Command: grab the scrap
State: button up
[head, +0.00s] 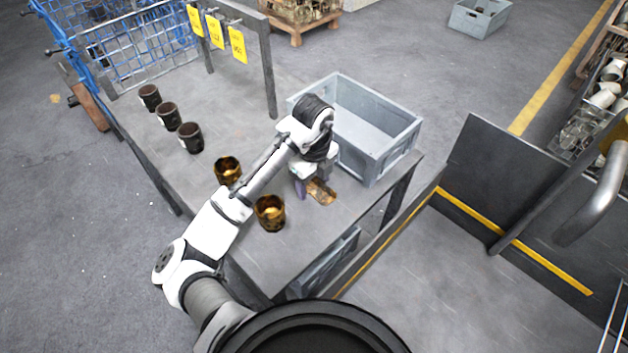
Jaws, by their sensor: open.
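The likely scrap is a brownish-gold, irregular piece (321,192) lying on the grey table in the head view, beside the grey bin. My gripper (310,188) is over the table right at this piece, pointing down. It is open, and part of the piece is hidden behind it. I cannot tell whether the fingers touch the piece. Two gold cup-shaped parts stand on the table to the left, one (228,171) behind my arm and one (270,213) in front of it.
A grey open bin (395,150) stands on the table just behind and right of my gripper, apparently empty. Three dark cups (168,115) stand in a row at the left. A frame with yellow tags (238,45) rises at the back. A dark panel (500,170) stands at the right.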

jog(key=c, duration=1.1)
jog(key=shift+r, duration=0.15)
